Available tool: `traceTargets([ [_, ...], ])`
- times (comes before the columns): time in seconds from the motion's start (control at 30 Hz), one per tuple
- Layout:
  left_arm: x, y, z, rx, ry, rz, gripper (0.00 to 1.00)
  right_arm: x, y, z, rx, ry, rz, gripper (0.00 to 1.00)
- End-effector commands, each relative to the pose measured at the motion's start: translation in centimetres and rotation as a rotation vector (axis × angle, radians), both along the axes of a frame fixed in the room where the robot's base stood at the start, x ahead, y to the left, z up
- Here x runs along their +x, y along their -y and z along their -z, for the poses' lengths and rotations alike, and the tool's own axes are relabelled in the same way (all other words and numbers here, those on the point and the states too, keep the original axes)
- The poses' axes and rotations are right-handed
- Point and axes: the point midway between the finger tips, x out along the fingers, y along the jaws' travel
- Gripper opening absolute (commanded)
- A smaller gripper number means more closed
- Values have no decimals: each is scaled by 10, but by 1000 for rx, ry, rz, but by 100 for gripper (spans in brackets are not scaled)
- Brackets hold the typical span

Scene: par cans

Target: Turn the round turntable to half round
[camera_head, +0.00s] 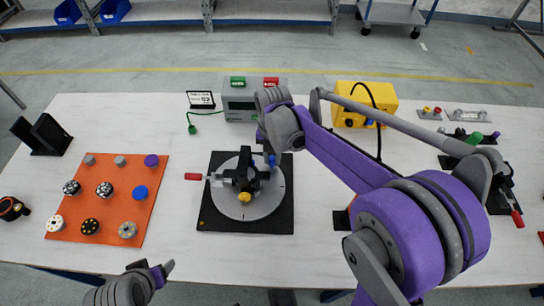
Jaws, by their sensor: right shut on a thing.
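The round grey turntable (263,203) sits on a black square base (220,216) in the middle of the table. It carries a black fixture (241,178) and a yellow knob (245,197). A clamp lever with a red handle (193,177) points left from it. My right gripper (269,153) reaches down at the turntable's far right side. It is shut on what looks like the blue knob (271,161) there; the wrist hides much of the grip. My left gripper (160,270) is at the bottom edge, away from the turntable, its fingers not clear.
An orange mat (70,180) with several round parts lies left. A grey box (240,103) with green and red buttons stands behind the turntable. A yellow box (366,100) stands behind my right arm. More clamps (470,138) lie at the right. The table's front middle is clear.

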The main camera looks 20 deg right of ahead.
Motion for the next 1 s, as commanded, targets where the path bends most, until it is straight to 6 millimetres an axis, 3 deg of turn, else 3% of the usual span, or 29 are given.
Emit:
traceTargets([
  [0.67,0,0,0,0,0,0,69,0,0,0,1,1,-15,0],
  [0.7,0,0,0,0,0,0,69,0,0,0,0,1,-15,34],
  [0.8,0,0,0,0,0,0,69,0,0,0,0,0,-15,52],
  [0.83,0,0,0,0,0,0,69,0,0,0,0,0,-15,57],
  [1.0,0,0,0,0,0,0,69,0,0,0,0,0,-14,57],
])
